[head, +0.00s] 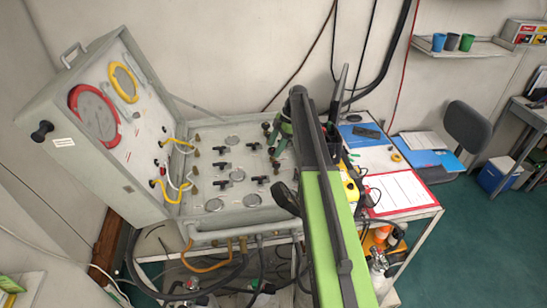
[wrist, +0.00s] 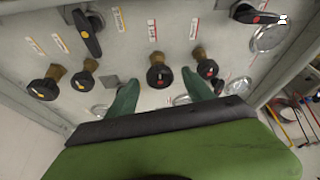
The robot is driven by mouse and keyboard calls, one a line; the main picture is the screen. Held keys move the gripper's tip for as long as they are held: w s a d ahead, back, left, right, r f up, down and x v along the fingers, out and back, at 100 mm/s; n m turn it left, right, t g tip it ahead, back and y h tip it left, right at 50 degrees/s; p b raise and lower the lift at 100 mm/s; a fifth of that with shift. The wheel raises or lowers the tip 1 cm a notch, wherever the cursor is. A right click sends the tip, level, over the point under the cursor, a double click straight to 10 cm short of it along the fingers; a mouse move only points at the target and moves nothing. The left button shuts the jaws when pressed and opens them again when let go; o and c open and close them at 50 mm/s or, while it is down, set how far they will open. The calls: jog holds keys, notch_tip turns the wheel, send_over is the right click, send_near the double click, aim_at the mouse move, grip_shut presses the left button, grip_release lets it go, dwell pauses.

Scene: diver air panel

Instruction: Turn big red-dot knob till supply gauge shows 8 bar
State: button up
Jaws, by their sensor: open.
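A dark knob with a red dot and a brass stem (wrist: 160,76) stands on the grey panel (head: 205,165). In the wrist view it appears between the tips of my gripper's green fingers (wrist: 159,82). I cannot tell whether they touch it. My gripper is open; in the head view it (head: 280,133) is over the panel's right part. A second red-dot knob (wrist: 207,69) is just right of the right finger. Round gauges show at the right of the wrist view (wrist: 268,38); their readings are illegible, and I cannot tell which is the supply gauge.
Two yellow-dot knobs (wrist: 43,88) are left of the fingers. Black lever handles (wrist: 87,34) stand beyond them. The open lid has red-ringed (head: 94,113) and yellow-ringed (head: 124,83) gauges. A red-edged sheet (head: 403,191) lies on the table at right.

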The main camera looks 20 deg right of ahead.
jog(key=shift+a+f, duration=0.15)
jog(key=shift+f, duration=0.25)
jog(key=shift+r, duration=0.15)
jog(key=shift+c, duration=0.4)
grip_shut()
